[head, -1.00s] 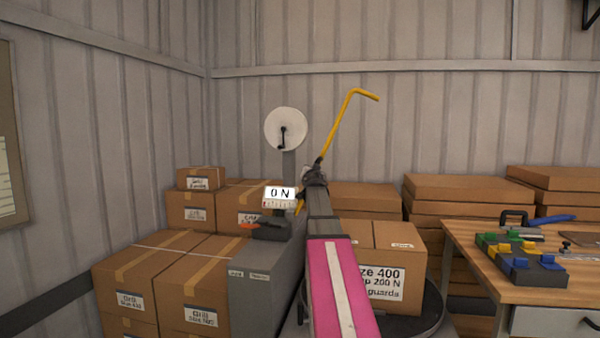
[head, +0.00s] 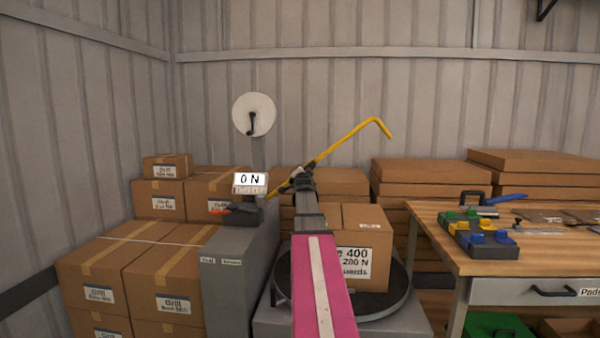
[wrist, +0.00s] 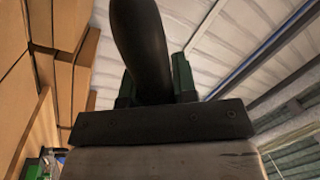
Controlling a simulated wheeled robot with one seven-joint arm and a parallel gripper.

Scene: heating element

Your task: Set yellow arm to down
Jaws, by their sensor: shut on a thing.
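The yellow arm (head: 345,143) is a bent rod in the head view. It slants up to the right from beside the grey stand, and its hooked tip points down at the right. My gripper (head: 303,180) is at its lower part, with my pink and white arm below. In the wrist view my gripper (wrist: 153,88) has its green fingers closed around a thick dark piece (wrist: 142,45), which looks like a grip on the yellow arm. The exact contact is hidden in the head view.
A display (head: 250,180) reads 0 N on the grey stand (head: 240,265), below a white disc (head: 254,115). A box (head: 363,245) sits on a dark round plate (head: 395,290). Stacked cartons (head: 150,280) fill the left. A wooden workbench (head: 450,225) with coloured blocks stands right.

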